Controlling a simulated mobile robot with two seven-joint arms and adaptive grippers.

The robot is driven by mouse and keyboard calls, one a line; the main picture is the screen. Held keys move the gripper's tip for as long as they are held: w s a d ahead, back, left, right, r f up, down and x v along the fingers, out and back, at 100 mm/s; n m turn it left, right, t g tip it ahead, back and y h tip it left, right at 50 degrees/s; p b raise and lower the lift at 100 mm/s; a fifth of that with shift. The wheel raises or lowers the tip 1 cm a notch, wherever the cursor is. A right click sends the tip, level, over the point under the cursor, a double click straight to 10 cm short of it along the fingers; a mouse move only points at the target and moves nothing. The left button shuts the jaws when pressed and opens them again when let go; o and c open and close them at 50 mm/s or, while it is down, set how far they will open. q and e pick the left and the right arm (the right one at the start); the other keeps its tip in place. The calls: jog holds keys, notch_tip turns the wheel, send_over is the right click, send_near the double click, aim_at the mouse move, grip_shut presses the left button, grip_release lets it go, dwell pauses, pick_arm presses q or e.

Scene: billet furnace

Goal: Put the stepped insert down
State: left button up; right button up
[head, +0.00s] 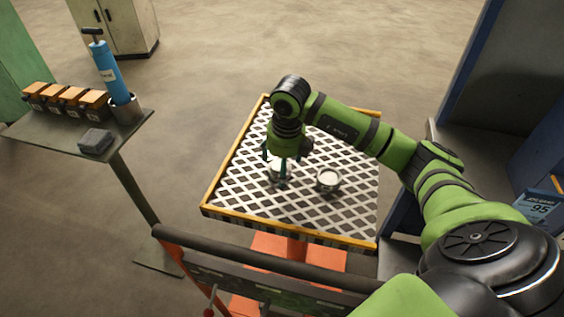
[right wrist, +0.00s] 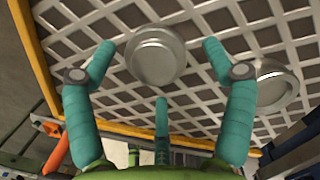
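A round silver metal piece with a raised rim, which looks like the stepped insert (right wrist: 156,56), sits on the lattice-topped table, between the spread fingers of my right gripper (right wrist: 159,50). In the right wrist view there is a gap between the piece and the fingertips on both sides. In the head view my right gripper (head: 281,168) points down over the table and partly hides this piece. A second round metal piece, ring-like or cup-like (head: 328,179), stands to its right; it also shows in the right wrist view (right wrist: 277,86). My left gripper is out of view.
The table (head: 225,209) has a yellow edge and free lattice around the pieces. A grey side bench (head: 60,135) at left holds several orange-topped boxes (head: 95,100), a blue pump-like cylinder (head: 108,72) and a grey block (head: 95,141). A dark blue cabinet (head: 480,60) stands right.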

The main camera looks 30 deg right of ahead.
notch_tip(320, 180, up, 12)
jog(key=s+b, duration=0.1)
jog(key=shift+s, duration=0.4)
jog(key=shift+a+f, duration=0.1)
jog(key=shift+a, duration=0.05)
